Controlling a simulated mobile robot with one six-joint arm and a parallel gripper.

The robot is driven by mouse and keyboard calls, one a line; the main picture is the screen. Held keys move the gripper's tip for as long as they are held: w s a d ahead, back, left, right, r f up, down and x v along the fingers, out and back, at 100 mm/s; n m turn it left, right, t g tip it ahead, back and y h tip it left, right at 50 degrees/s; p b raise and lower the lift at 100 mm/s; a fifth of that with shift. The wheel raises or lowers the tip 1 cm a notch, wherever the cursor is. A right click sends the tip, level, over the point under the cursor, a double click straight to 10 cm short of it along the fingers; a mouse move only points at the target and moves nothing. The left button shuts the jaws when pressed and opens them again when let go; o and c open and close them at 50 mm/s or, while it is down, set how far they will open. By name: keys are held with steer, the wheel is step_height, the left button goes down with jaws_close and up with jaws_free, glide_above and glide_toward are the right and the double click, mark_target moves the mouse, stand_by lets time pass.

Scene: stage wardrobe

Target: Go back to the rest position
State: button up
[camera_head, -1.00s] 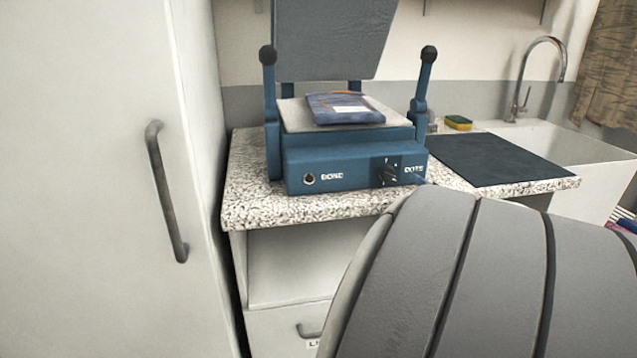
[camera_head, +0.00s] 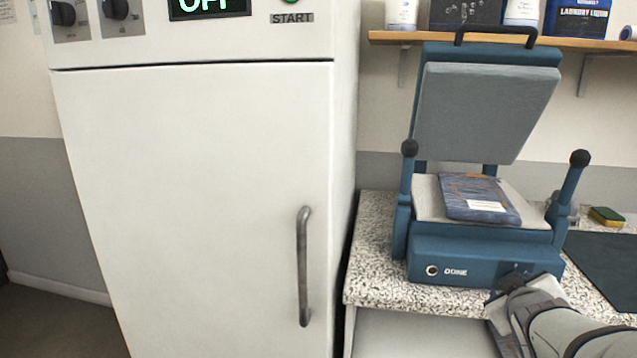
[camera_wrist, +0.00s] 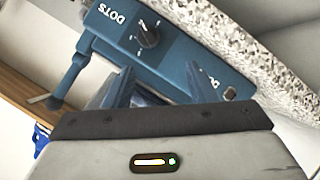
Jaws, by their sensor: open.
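My gripper (camera_head: 503,318) is at the lower right of the head view, in front of the blue heat press, and part of the press's front panel is hidden behind it. In the wrist view my gripper's two fingers (camera_wrist: 158,88) are apart with nothing between them. The blue heat press (camera_head: 470,262) stands on the speckled counter with its grey upper plate raised. A folded blue cloth with a white label (camera_head: 468,190) lies on its lower plate. The wrist view shows the press front with a black dial (camera_wrist: 147,38) and the word DOTS.
A tall white cabinet (camera_head: 190,190) with a vertical handle (camera_head: 303,265) and an OFF display stands shut on the left. The speckled counter (camera_head: 372,270) carries a dark mat (camera_head: 605,262) and a sponge (camera_head: 606,217). A shelf (camera_head: 400,40) with bottles hangs above. Floor shows at far left.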

steer(key=s+a+r+m+g+y+p, duration=0.1)
steer(key=s+a+r+g+y+p, duration=0.1)
steer(key=a, duration=0.5)
steer(key=s+a+r+m+g+y+p, duration=0.1)
steer(key=s+a+r+g+y+p, duration=0.1)
steer(key=s+a+g+p, duration=0.2)
steer(key=s+a+r+m+g+y+p, duration=0.1)
steer(key=s+a+r+g+p, duration=0.1)
steer(key=s+a+p, duration=0.4)
steer(key=a+g, duration=0.1)
steer(key=a, duration=0.3)
steer(key=shift+s+y+p, duration=0.3)
steer(key=shift+y+p, duration=0.1)
